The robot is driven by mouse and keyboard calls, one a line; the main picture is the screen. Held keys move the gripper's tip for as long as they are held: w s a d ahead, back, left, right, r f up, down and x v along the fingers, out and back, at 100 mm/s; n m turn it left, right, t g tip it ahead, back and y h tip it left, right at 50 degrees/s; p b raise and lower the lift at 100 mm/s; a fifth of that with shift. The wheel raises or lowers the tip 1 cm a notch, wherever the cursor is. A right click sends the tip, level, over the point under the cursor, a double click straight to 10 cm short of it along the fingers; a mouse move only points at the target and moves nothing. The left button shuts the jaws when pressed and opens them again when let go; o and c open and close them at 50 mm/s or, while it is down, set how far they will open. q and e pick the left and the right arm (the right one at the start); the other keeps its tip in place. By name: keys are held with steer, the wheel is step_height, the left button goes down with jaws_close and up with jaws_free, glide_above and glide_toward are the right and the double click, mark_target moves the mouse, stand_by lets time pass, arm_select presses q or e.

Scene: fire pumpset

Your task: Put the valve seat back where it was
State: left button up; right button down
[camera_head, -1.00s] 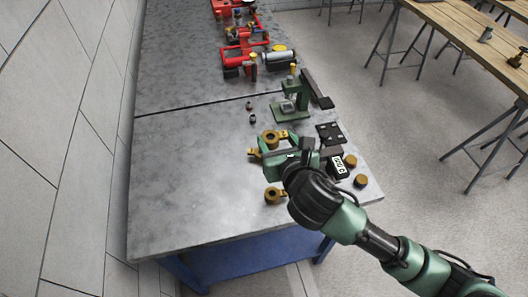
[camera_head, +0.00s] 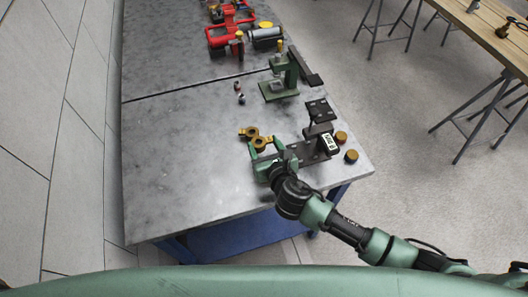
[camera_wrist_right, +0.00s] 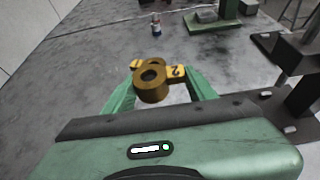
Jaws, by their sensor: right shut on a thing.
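A brass ring-shaped part (camera_head: 260,143), which looks like a valve seat, is between the fingertips of my right gripper (camera_head: 264,154). The right gripper is shut on it. In the right wrist view, the brass part (camera_wrist_right: 151,86) shows its round hole and sits between the green fingers. A second brass piece (camera_head: 249,132) lies just beyond it on the grey workbench (camera_head: 190,165); the two overlap in view. A brass tab marked 2 (camera_wrist_right: 177,71) shows beside the ring; I cannot tell which piece it belongs to. My left gripper is not in view.
A red pump assembly (camera_head: 230,36) stands at the far end. The left bench is clear.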

mark_target(264, 153)
steer(key=shift+f, duration=1.85)
steer(key=shift+b, duration=0.3)
steer(key=shift+f, duration=0.2)
steer(key=shift+c, duration=2.4)
jaws_free()
steer(key=shift+r, duration=0.2)
steer(key=v, duration=1.2)
